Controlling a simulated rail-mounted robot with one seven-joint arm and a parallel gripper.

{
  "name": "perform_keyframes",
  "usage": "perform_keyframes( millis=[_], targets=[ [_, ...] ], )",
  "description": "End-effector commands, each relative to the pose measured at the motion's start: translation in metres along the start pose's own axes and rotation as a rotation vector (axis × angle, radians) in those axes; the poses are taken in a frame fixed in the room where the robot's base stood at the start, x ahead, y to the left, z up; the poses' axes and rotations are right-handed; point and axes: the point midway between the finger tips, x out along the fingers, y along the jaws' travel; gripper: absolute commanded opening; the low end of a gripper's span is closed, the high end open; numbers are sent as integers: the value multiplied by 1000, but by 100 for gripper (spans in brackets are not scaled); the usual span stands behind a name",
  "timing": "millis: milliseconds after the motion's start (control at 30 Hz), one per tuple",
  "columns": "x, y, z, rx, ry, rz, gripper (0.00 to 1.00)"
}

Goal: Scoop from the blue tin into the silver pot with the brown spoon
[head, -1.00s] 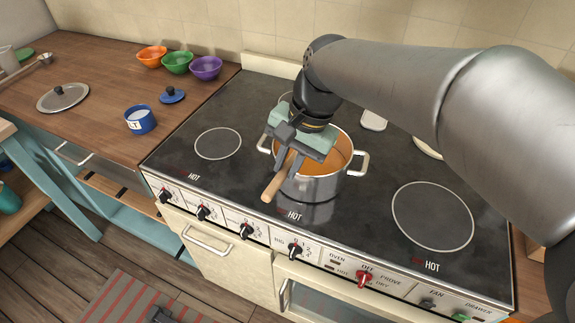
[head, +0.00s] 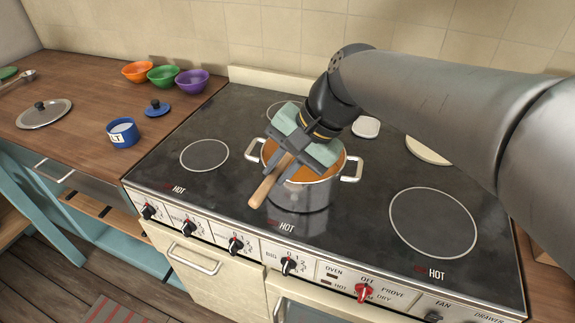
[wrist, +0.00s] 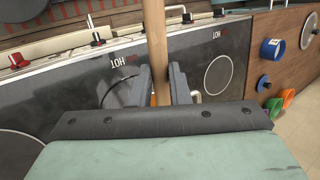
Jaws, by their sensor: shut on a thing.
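The silver pot (head: 300,197) stands on the stove with orange-brown contents. My gripper (head: 277,177) is over the pot's near left rim, shut on the brown spoon (head: 262,190). The spoon's wooden handle slants out toward the front left; its other end is hidden behind the gripper. In the wrist view the handle (wrist: 157,60) runs between the two fingers (wrist: 160,88). The blue tin (head: 123,133), marked "LT" with white contents, stands open on the wooden counter at left. Its blue lid (head: 157,108) lies beside it.
Orange (head: 138,72), green (head: 163,75) and purple (head: 192,81) bowls stand at the counter's back. A pot lid (head: 44,113) lies at far left. The stove top (head: 335,235) is clear between the pot and the tin. Knobs line the stove front.

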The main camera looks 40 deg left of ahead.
Motion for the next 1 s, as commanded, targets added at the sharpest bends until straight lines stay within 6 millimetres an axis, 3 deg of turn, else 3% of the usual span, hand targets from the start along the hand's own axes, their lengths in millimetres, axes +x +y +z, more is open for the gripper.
perform_keyframes(
  millis=[1000],
  targets=[
    [1,6,0,1,0,-250,0]
  ],
)
